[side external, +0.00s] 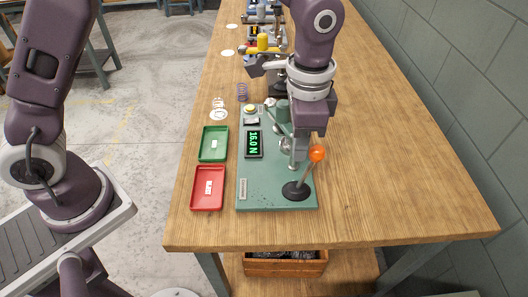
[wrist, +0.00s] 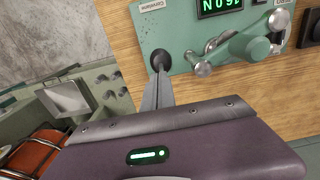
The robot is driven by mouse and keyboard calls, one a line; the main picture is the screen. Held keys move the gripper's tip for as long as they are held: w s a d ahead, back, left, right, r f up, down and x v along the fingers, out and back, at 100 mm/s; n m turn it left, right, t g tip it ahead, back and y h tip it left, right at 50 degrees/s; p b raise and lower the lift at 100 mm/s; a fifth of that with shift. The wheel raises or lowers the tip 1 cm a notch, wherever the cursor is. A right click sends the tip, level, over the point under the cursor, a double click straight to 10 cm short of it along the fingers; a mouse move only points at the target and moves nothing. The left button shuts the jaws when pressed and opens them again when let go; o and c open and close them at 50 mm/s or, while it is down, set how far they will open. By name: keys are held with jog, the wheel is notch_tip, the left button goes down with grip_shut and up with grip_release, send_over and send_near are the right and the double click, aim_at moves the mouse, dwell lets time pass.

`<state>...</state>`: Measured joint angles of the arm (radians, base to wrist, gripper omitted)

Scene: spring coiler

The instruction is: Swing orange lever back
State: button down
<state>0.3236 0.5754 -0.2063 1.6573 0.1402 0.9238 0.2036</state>
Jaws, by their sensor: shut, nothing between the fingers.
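The orange lever (side external: 317,153) has a round orange knob on a thin metal rod. It rises from a black round base (side external: 297,191) at the front right corner of the green machine plate (side external: 255,190), and leans to the right. My gripper (side external: 294,165) points down just left of the knob, its fingers together and empty. I cannot tell whether it touches the lever. In the wrist view the fingers (wrist: 158,82) point toward the black base (wrist: 160,59); the orange knob is hidden there.
A green display (side external: 254,143) reads 16.0 N on the plate. A green tray (side external: 213,143) and a red tray (side external: 207,188) lie to its left. The wooden table (side external: 400,170) is clear on the right.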

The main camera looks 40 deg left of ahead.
aim_at(318, 147)
jog(key=shift+w+d, duration=0.1)
jog(key=shift+w+d+f, duration=0.25)
jog(key=shift+w+d, duration=0.4)
jog(key=shift+w+d+f, duration=0.35)
jog(key=shift+w+d, duration=0.15)
jog(key=shift+d, duration=0.05)
jog(key=shift+a, duration=0.1)
jog(key=shift+s+a, duration=0.4)
notch_tip(318, 147, up, 8)
jog(key=shift+f, duration=0.2)
